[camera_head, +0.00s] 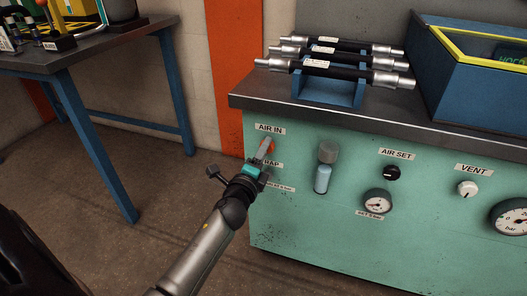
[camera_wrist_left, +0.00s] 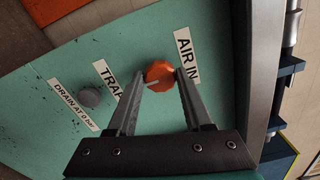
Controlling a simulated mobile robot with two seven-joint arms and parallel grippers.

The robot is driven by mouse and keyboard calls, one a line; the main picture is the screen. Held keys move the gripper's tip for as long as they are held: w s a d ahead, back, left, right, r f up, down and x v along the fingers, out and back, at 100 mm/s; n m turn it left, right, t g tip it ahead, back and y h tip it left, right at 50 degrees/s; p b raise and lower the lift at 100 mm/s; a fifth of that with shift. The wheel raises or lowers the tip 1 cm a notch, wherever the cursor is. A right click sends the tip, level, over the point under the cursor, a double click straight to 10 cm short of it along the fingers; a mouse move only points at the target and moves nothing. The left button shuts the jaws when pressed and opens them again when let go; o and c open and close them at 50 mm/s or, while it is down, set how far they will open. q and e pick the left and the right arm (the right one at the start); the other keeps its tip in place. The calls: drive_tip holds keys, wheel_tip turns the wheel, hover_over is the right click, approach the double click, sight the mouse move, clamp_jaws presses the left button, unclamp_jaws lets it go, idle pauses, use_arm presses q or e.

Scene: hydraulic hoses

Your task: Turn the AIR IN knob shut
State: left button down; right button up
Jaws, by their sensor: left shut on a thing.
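The AIR IN knob is orange, on the left end of the green cabinet front, just under its AIR IN label (camera_head: 270,129). In the left wrist view the knob (camera_wrist_left: 158,74) sits between my left gripper's fingertips (camera_wrist_left: 160,77), with a pale pointer line on its face. In the head view my left gripper (camera_head: 267,150) reaches the knob from below and partly hides it. The gripper is shut on the knob. My right gripper is in neither view.
The TRAP knob (camera_wrist_left: 90,97) is close to the left finger. The AIR SET knob (camera_head: 392,172), VENT knob (camera_head: 467,188) and gauges (camera_head: 377,202) are further right. Hoses (camera_head: 335,67) lie on a blue rack on the worktop (camera_head: 420,116), beside a blue bin (camera_head: 456,85).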

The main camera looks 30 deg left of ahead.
use_arm(q)
drive_tip(key=shift+c, duration=1.5)
unclamp_jaws()
drive_tip(key=p+v, duration=0.1)
drive_tip(key=v, duration=1.4)
drive_tip(key=shift+s, duration=0.2)
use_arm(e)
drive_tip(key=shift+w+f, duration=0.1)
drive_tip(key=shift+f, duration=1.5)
use_arm(q)
drive_tip(key=shift+a, duration=0.1)
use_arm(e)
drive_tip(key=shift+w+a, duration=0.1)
